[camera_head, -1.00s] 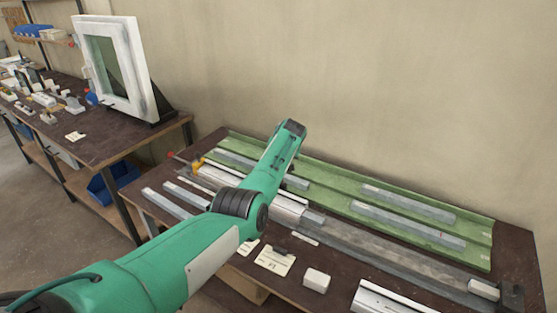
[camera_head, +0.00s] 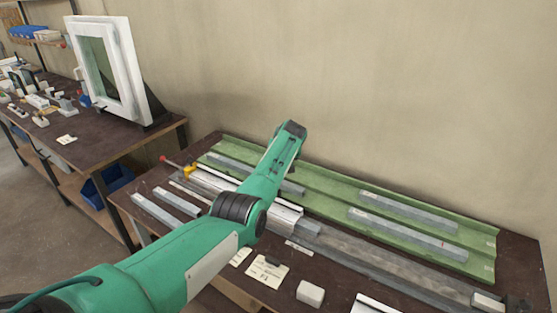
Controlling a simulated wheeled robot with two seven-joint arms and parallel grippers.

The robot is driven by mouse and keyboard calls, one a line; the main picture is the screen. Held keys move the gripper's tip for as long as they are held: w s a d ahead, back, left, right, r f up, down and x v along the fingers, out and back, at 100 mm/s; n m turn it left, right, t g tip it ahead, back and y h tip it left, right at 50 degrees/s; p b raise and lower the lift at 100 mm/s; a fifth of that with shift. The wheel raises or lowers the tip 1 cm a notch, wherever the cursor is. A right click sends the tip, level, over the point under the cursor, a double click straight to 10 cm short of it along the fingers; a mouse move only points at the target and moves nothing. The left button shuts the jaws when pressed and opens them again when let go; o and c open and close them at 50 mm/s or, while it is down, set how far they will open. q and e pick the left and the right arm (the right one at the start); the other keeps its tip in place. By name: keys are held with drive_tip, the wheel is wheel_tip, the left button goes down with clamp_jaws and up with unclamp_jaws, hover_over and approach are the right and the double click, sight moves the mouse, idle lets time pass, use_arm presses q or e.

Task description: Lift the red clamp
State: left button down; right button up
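A small red rod-like part (camera_head: 171,161) shows at the far left end of the profile bench, beside a yellow block (camera_head: 189,171). It looks like the red clamp, but it is too small to make out its shape. My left arm (camera_head: 262,190) reaches across the bench from the lower left and covers part of the profiles. Its gripper does not show; neither does my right gripper. I see nothing touching the red part.
A green tray (camera_head: 222,147) with several grey bars lies along the wall. White cards (camera_head: 267,272) and a white block (camera_head: 310,293) lie at the bench front. A second bench (camera_head: 110,145) at left carries a white window frame (camera_head: 128,105).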

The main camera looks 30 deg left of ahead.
use_arm(q)
drive_tip(key=shift+d+f, duration=0.15)
drive_tip(key=shift+f, duration=0.05)
drive_tip(key=c, duration=1.5)
unclamp_jaws()
drive_tip(key=o, duration=0.3)
drive_tip(key=shift+d, duration=0.15)
drive_tip(key=shift+s+d+r, duration=0.1)
drive_tip(key=shift+s+r, duration=0.05)
drive_tip(key=shift+r, duration=0.45)
drive_tip(key=b+v, duration=0.2)
drive_tip(key=v, duration=1)
drive_tip(key=shift+s+d+r, duration=0.15)
drive_tip(key=shift+r, duration=0.05)
